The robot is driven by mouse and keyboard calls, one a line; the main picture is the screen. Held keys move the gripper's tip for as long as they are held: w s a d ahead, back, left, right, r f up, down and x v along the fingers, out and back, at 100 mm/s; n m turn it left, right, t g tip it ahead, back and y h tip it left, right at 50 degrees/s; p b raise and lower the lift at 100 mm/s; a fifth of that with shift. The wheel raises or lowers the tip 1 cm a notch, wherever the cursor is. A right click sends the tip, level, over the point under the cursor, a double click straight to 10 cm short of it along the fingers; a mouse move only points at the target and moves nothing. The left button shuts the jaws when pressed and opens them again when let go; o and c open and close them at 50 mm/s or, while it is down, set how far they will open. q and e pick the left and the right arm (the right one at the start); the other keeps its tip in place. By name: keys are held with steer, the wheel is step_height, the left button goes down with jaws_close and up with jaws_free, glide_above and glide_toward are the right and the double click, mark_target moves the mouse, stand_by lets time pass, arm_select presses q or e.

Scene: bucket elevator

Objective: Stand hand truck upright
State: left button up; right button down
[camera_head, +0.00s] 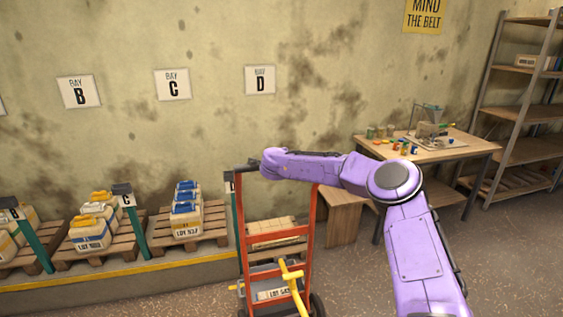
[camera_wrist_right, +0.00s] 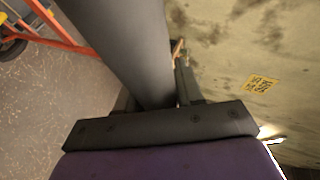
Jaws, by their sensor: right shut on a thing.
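The hand truck (camera_head: 242,235) has an orange-red frame and stands close to upright in the head view; any slight lean is hard to judge. A dark wheel (camera_head: 317,304) shows at its lower right, and its foot is cut off by the frame edge. My right gripper (camera_head: 250,168) is shut on the dark handle at the top left of the frame. In the right wrist view a thick grey bar (camera_wrist_right: 125,40) passes between the jaws, with part of the orange frame (camera_wrist_right: 62,35) beyond. My left gripper is not in view.
A labelled sack or box (camera_head: 262,297) and a yellow bar (camera_head: 291,275) show at the truck's lower part. A workbench (camera_head: 470,150) and shelf (camera_head: 530,110) stand right. Floor right is clear.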

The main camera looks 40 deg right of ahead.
steer(key=shift+w+d+r, duration=0.1)
steer(key=shift+w+r, duration=0.05)
steer(key=shift+r, duration=0.4)
steer(key=c, duration=1)
jaws_free()
steer(key=shift+r, duration=0.1)
steer(key=shift+o, duration=1)
steer(key=shift+w+d+f, duration=0.1)
steer(key=shift+w+f, duration=0.2)
steer(key=shift+s+f, duration=0.1)
steer(key=shift+f, duration=0.15)
